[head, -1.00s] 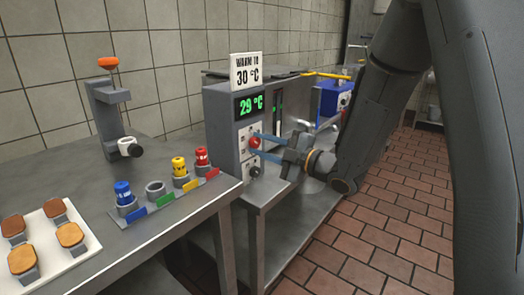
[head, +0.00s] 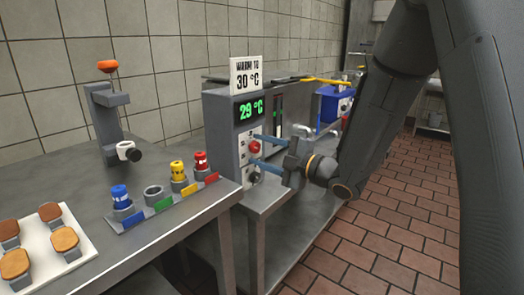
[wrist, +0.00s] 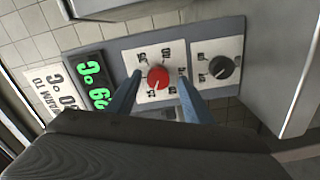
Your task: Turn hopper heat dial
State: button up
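The red heat dial (head: 254,147) is on a white plate on the front of the grey hopper unit (head: 219,133). In the wrist view, the dial (wrist: 158,77) sits between the two blue fingers of my gripper (wrist: 160,80), with a gap on each side. My gripper (head: 257,150) is open, its fingers above and below the dial in the head view. The green display (head: 249,107) reads 29 °C. The sign (head: 246,76) above it says WARM TO 30 °C.
A black knob (wrist: 221,67) is beside the red dial, below it in the head view. A blue box (head: 334,103) stands behind my gripper.

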jog(key=shift+d, duration=0.25)
jog(key=v, duration=0.7)
jog(key=shift+s, duration=0.25)
jog(key=shift+d, duration=0.1)
